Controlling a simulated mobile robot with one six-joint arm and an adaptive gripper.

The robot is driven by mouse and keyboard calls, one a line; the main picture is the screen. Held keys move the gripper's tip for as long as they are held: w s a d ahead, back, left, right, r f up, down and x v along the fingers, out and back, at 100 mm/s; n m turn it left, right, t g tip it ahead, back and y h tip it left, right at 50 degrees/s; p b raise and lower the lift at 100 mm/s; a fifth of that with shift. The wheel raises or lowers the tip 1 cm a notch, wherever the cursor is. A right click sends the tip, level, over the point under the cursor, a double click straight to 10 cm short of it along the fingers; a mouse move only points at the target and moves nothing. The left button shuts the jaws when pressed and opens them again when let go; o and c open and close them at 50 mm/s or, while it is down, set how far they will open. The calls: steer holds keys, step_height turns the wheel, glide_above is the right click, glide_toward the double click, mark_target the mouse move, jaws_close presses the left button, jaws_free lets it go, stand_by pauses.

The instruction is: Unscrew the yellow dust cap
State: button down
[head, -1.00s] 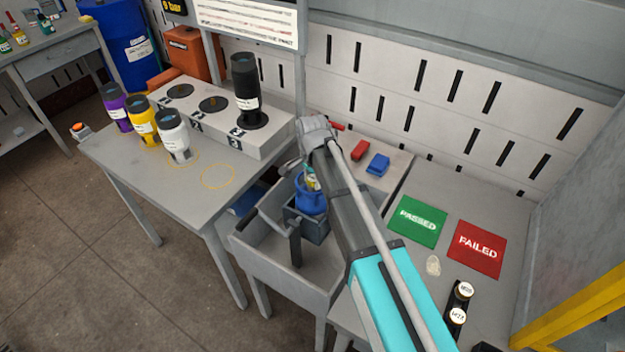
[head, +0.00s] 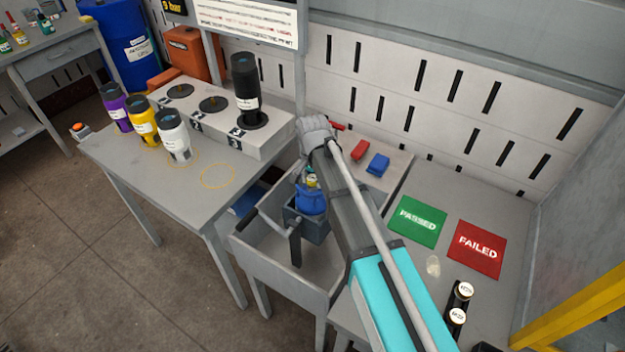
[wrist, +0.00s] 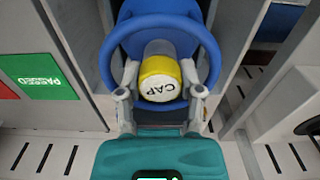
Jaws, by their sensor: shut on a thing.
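The yellow dust cap (wrist: 160,72) has a white top marked CAP and sits inside the blue ring-shaped collar (wrist: 115,55) of the blue cylinder. My gripper (wrist: 160,88) has one finger on each side of the cap and is shut on it. In the head view the cap (head: 312,181) is a small yellow spot above the blue cylinder (head: 311,200), which stands in a dark holder (head: 306,226) in the sink-like tray. My arm hides part of the cylinder and my fingers in that view.
A red block (head: 359,149) and a blue block (head: 378,165) lie behind. The green PASSED mat (head: 418,221) and red FAILED mat (head: 475,248) are at the right. Several cylinders stand on the left table (head: 205,220).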

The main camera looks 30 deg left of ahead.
steer(key=shift+n, duration=1.1)
steer(key=shift+n, duration=0.3)
steer(key=n, duration=0.4)
steer(key=shift+n, duration=0.7)
steer(key=shift+n, duration=0.3)
steer(key=n, duration=0.5)
steer(key=shift+n, duration=0.4)
